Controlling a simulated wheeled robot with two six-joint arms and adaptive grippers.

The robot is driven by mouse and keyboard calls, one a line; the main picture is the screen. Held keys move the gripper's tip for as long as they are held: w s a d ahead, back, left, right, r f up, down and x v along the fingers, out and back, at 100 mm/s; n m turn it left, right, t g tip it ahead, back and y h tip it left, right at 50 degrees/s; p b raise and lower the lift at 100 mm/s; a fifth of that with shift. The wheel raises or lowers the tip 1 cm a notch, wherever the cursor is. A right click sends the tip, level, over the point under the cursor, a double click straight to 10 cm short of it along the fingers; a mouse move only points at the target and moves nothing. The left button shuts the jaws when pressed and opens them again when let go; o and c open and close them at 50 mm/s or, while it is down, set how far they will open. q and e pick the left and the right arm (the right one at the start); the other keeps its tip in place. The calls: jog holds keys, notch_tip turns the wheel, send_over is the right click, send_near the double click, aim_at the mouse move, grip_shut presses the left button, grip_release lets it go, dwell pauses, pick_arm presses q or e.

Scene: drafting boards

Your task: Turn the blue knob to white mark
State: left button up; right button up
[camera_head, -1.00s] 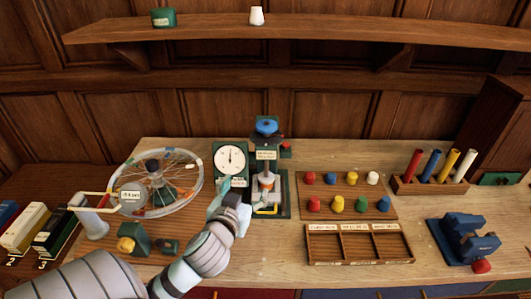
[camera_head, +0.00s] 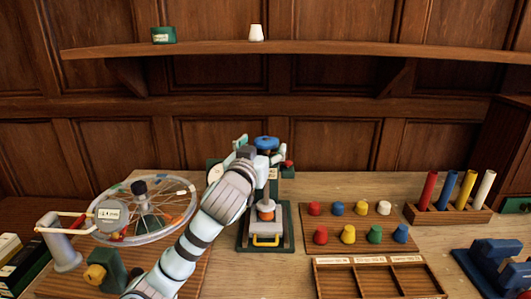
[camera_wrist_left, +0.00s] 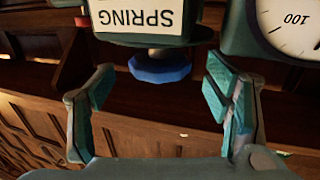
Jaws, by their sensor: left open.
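The blue knob (camera_head: 266,143) sits at the top of a green press stand on the bench. In the wrist view the knob (camera_wrist_left: 160,68) shows upside down below a white label reading SPRING (camera_wrist_left: 145,17). My left gripper (camera_head: 260,151) is raised at about the knob's height in the head view. In the wrist view the left gripper (camera_wrist_left: 158,88) is open and empty, one finger on either side of the picture. The knob appears in the gap, near or beyond the fingertips; I see no contact. I cannot make out the white mark. My right gripper is not in view.
A spoked wheel (camera_head: 180,212) stands at left. Coloured pegs on a board (camera_head: 348,208) and a divided tray (camera_head: 375,263) lie at right. A shelf (camera_head: 330,47) runs above.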

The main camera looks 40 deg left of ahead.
aim_at(267, 139)
pick_arm(q)
jog(key=shift+x, duration=1.9)
jog(key=c, duration=1.1)
jog(key=shift+c, duration=0.2)
jog(key=shift+n+y, duration=0.4)
jog(key=shift+y, duration=0.1)
